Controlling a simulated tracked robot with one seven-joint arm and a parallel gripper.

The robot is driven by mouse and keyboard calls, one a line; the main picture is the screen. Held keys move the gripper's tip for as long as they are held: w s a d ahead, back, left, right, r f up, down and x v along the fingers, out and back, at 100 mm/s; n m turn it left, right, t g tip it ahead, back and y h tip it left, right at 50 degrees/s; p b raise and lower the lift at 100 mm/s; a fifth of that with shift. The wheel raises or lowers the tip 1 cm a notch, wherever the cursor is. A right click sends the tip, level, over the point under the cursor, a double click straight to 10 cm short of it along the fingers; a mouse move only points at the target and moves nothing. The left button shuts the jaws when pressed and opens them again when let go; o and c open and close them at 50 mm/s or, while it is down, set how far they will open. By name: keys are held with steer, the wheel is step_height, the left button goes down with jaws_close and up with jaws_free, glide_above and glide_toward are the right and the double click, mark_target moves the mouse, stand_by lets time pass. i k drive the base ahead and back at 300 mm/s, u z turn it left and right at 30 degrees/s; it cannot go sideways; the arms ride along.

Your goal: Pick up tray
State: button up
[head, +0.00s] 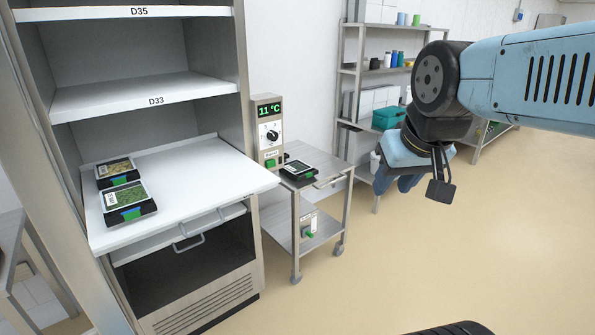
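Two black trays lie on the white pulled-out shelf (180,188) at the left. The nearer tray (128,202) holds green food and has a white label and a green tab. The farther tray (117,172) holds brownish-yellow food and also has a label and green tab. A third black tray (298,170) with a green front sits on the metal cart beside the shelf. My gripper (396,185) hangs in the air at the right, apart from all the trays. Its fingers point down and are partly hidden, so their opening is unclear.
A control box (269,134) reading 11 °C stands between the cabinet and the metal cart (320,218). Shelves marked D35 and D33 (150,97) are above the pulled-out shelf. A rack (348,90) stands behind my arm.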

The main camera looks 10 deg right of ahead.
mark_target(296, 170)
steer(key=z, duration=0.1)
steer(key=k, duration=0.9)
steer(key=u, duration=0.2)
steer(key=i, duration=2.75)
steer(key=z, duration=0.3)
